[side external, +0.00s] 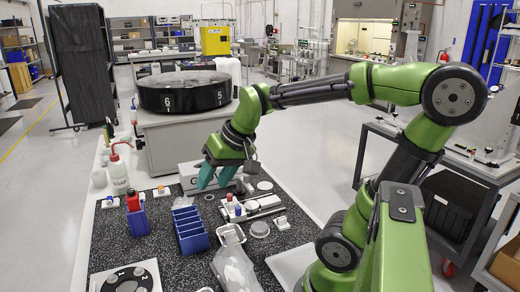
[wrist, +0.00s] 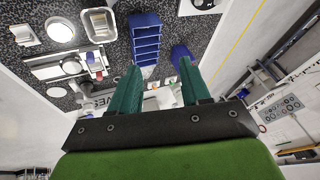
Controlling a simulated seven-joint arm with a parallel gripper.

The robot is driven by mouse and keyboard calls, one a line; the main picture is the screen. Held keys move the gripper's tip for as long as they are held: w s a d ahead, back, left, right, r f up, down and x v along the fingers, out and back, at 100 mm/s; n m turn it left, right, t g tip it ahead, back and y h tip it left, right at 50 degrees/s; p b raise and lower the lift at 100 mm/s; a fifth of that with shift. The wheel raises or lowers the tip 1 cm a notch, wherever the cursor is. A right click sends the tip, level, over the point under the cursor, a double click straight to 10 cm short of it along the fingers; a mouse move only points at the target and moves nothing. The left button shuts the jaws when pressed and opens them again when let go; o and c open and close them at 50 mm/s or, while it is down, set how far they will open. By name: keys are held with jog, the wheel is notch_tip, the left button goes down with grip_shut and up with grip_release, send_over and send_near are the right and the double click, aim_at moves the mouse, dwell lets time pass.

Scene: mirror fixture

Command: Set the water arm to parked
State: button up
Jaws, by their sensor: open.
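My gripper (side external: 215,182) is open, with its two teal fingers pointing down over a grey box (side external: 187,183) marked with letters. The fingers partly hide this box. In the wrist view my gripper (wrist: 160,78) shows its fingers spread apart with nothing clearly held between them. Right of the box in the side view is a low white fixture (side external: 266,203) with small red-capped and blue-capped parts beside it; it also shows in the wrist view (wrist: 75,65). I cannot tell for certain which part is the water arm, or its setting.
A black drum (side external: 184,96) stands behind.

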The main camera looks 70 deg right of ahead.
jog(key=w+d+m+g+h, duration=0.1)
jog(key=w+d+g, duration=0.3)
jog(key=d, duration=1.1)
jog(key=g, duration=0.1)
send_over(245, 179)
jog(key=shift+d+n, duration=0.55)
jog(key=shift+n, duration=0.25)
jog(key=shift+g, duration=0.3)
notch_tip(245, 179, down, 15)
jog(key=shift+r, duration=0.1)
jog(key=shift+c, duration=0.4)
grip_shut()
